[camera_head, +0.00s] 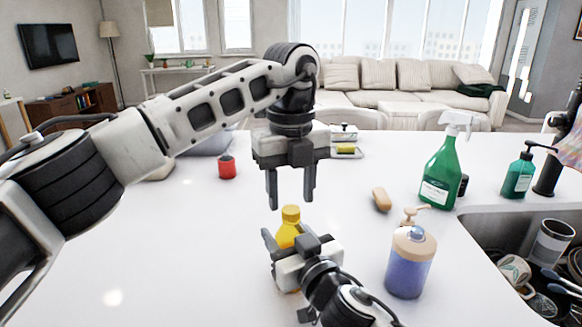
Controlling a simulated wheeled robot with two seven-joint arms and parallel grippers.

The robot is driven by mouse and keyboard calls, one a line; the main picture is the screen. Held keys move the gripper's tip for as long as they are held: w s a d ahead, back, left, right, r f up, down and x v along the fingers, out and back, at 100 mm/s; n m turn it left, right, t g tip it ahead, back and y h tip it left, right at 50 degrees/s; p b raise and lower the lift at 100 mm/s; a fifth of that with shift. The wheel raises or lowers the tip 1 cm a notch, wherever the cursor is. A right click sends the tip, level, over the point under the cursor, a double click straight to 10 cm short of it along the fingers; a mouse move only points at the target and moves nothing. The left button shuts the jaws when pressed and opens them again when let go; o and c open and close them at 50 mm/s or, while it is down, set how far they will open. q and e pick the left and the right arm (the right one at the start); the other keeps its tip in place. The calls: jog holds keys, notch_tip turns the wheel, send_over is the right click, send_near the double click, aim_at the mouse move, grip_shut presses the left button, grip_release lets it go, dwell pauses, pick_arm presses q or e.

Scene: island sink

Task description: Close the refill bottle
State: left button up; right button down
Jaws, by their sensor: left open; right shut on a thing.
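A yellow bottle (290,228), which looks like the refill bottle, stands upright on the white counter near the front middle. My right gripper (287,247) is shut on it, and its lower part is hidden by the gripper. The bottle's narrow top is yellow; I cannot tell whether a separate cap is on it. My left gripper (290,198) is open, pointing down just above the bottle top, with nothing visible between its fingers.
A blue bottle with a tan top (409,268) stands to the right. A green spray bottle (440,172), a green pump bottle (519,174), a tan oval object (381,199) and a red container (227,167) stand on the counter (180,250). The sink (482,222) at right holds dishes.

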pick_arm(q)
jog(key=shift+f, duration=1.15)
grip_shut()
jog(key=m, duration=2.1)
jog(key=shift+o, duration=0.7)
grip_release()
